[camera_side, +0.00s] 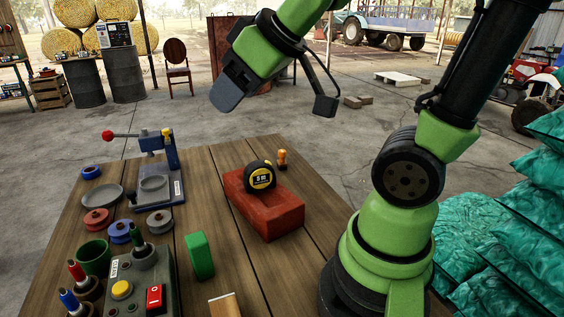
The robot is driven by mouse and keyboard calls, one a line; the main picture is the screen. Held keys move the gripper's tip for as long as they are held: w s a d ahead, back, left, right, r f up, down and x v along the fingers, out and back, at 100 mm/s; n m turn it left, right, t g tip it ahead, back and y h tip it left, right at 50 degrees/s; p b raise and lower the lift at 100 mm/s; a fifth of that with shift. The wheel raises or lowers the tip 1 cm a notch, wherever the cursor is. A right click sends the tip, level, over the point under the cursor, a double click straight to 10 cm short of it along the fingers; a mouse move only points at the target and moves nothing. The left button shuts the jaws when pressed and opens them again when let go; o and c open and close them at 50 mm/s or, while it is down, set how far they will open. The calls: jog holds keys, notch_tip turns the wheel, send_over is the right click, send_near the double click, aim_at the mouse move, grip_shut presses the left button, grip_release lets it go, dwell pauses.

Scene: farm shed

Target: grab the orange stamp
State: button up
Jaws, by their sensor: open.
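The orange stamp (282,155) is small, with an orange handle on a dark base. It stands upright on the wooden table (225,235) near its far edge, behind and to the right of the tape measure. My gripper (224,102) is up in the air, above the table's far side and left of the stamp, well apart from it. The jaws are open, with nothing seen between them; from this side the fingers overlap and the gap is hidden.
A yellow-black tape measure (260,176) rests on a red brick (264,206) close to the stamp. A blue press (158,170), discs, a green block (199,256) and a button box (140,285) fill the left. The table's far right strip looks clear.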

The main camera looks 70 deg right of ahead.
jog(key=w+d+f+n+h, duration=0.3)
jog(key=w+d+f+n, duration=0.25)
jog(key=w+d, duration=0.35)
jog(key=n+h, duration=0.6)
jog(key=n, duration=0.4)
send_near(282, 153)
jog(key=w+a+r, duration=0.2)
jog(key=w+r, duration=0.4)
jog(key=w, duration=0.3)
jog(key=s+d+f+n, duration=0.1)
jog(key=f+n, duration=0.1)
jog(key=f, duration=0.1)
jog(key=s+d+f+n+g+h, duration=0.1)
jog(key=s+d+f+n, duration=0.1)
jog(key=f+n, duration=0.1)
jog(key=s+d+f+n+h, duration=0.1)
jog(key=s+d+f+n, duration=0.1)
jog(key=f, duration=0.1)
jog(key=shift+g, duration=0.3)
jog(key=shift+w+d+f+n+h, duration=0.25)
jog(key=shift+d+h, duration=0.15)
jog(key=shift+d, duration=0.1)
jog(key=shift+x, duration=3)
jog(key=c, duration=1)
